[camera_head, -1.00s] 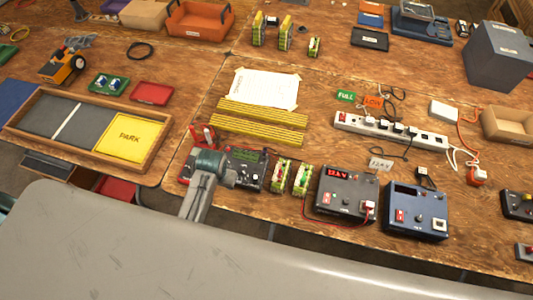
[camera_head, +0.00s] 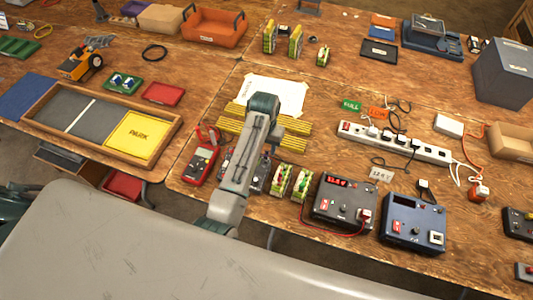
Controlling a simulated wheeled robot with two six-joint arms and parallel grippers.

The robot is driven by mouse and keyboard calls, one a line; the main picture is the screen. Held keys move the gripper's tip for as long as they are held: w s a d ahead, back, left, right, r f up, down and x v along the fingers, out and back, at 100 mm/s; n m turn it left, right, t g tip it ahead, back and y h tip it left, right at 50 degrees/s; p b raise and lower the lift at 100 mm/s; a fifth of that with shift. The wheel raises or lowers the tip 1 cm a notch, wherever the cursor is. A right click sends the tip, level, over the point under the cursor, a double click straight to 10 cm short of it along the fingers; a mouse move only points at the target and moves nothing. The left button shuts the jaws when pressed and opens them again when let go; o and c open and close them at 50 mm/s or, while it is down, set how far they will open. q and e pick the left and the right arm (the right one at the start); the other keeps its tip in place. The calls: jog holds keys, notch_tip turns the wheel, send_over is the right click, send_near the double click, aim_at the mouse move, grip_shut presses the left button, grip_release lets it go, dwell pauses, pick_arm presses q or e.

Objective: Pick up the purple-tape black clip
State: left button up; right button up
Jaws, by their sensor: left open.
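I cannot make out a black clip with purple tape in this view; it is too small to tell or hidden behind my arm. My left arm reaches up the picture from the bottom, over the grey charger (camera_head: 262,176) and the striped yellow strips (camera_head: 294,139). The end of my left arm, with my left gripper (camera_head: 263,103), is over the lower edge of the white paper sheet (camera_head: 287,90). Its fingers are mostly hidden by the arm, and I see nothing held. My right gripper is not in view.
A red meter (camera_head: 202,163) lies left of my arm. Green-and-white packs (camera_head: 281,180), a black charger box (camera_head: 344,201) and a blue box (camera_head: 412,222) stand to the right. A white power strip (camera_head: 394,142) with plugs and cables lies behind them. The PARK tray (camera_head: 172,138) is at left.

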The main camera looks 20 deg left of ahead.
aim_at(266, 152)
pick_arm(q)
jog(key=shift+f+p, duration=0.4)
jog(key=shift+f, duration=0.05)
jog(key=f, duration=0.1)
jog(key=f+p, duration=0.1)
jog(key=f, duration=0.2)
jog(key=shift+w+d+p, duration=0.15)
jog(key=shift+w+p, duration=0.2)
jog(key=shift+f, duration=0.3)
jog(key=c, duration=0.9)
